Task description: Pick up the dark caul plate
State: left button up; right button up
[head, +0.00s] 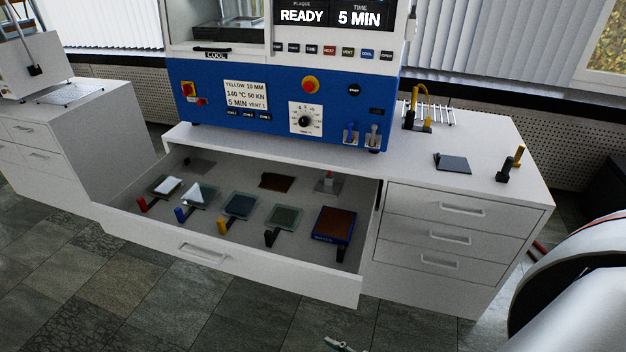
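A flat dark square plate (452,162) lies on the worktop to the right of the press, with a small tab at its left edge. Another dark plate (238,207) with a yellow handle lies in the open drawer. I cannot tell for certain which is the caul plate. Neither is touched by a gripper. A large white link of my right arm fills the lower right corner, and its gripper is not clearly shown. A small pale piece at the bottom edge is too cut off to identify. My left gripper is not in view.
The open drawer (205,254) holds several plates with coloured handles, including an orange-brown one (333,224) at its right. The blue press (268,98) stands behind it. A wire rack (430,112) and a black-and-yellow tool (510,165) stand near the dark plate on the worktop.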

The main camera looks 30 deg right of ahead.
aim_at(446, 163)
jog(key=z, duration=1.8)
jog(key=i+l+z, duration=0.2)
jog(key=i+l, duration=0.15)
jog(key=i, duration=0.2)
